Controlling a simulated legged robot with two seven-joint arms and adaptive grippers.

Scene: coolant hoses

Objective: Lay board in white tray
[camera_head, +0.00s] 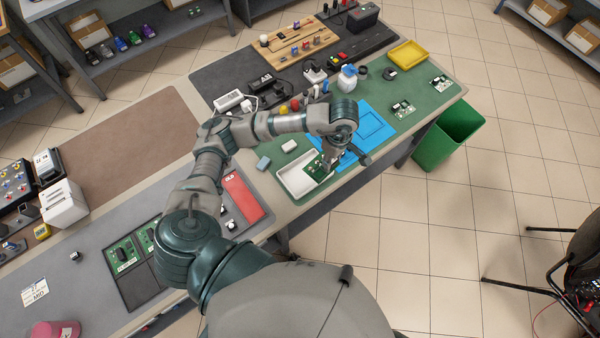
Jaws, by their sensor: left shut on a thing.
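The white tray (290,185) sits on the green mat near the bench's front edge. A green board (318,172) with pale parts is at the tray's right end. My left gripper (328,163) is shut on this board and points down at it from above. The board overlaps the tray's right side; I cannot tell whether it touches the tray floor. The gripper's fingers are small and partly hidden by the wrist. My right gripper is not in view.
A blue mat (374,124) lies right of the tray. Other boards (402,109) lie on the green mat (430,98). A yellow tray (408,55) stands at the back right. A green bin (449,137) stands on the floor. A red case (243,197) lies left of the tray.

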